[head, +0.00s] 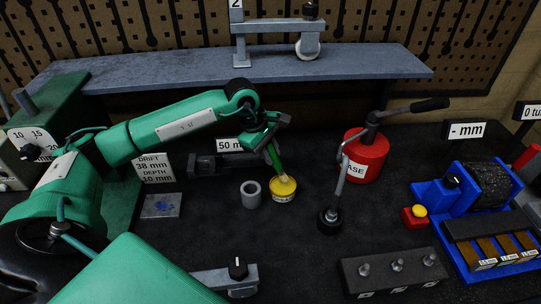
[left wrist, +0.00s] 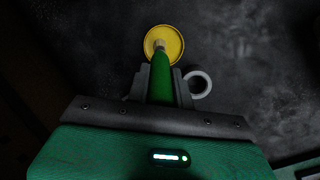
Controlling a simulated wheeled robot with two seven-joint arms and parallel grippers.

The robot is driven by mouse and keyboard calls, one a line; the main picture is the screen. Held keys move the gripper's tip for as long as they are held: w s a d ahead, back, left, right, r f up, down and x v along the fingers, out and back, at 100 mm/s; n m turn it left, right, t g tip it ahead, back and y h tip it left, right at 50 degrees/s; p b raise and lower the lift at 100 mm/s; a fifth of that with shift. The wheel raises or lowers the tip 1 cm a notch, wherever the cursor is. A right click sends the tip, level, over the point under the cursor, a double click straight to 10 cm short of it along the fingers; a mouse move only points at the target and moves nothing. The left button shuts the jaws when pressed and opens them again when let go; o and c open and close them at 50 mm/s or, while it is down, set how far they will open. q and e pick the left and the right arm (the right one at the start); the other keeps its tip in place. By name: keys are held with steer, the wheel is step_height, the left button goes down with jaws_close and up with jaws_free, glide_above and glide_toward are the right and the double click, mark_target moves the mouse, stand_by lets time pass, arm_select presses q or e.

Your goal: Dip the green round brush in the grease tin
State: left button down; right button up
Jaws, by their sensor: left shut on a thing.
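The green round brush (head: 276,161) is in my left gripper (head: 270,142), which is shut on its handle. The brush points down and leans slightly, with its pale bristle end lowest. The yellow grease tin (head: 283,197) stands on the dark bench under the brush. The bristle end overlaps the tin's open top; I cannot tell how deep it reaches. In the left wrist view the brush (left wrist: 160,82) runs from between the fingers (left wrist: 160,88) to the tin (left wrist: 174,38), its tip over the lower middle of the tin. My right gripper is not in view.
A grey hollow cylinder (head: 251,194) stands close left of the tin. A red grease can (head: 368,158) with a black handle and nozzle (head: 330,221) stands to the right. A blue machine (head: 455,205) is further right. A grey block with pegs (head: 392,276) is in front.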

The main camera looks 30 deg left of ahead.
arm_select(q)
steer(key=shift+r+p, duration=0.6)
steer(key=shift+r, duration=1.6)
steer(key=shift+f, duration=0.1)
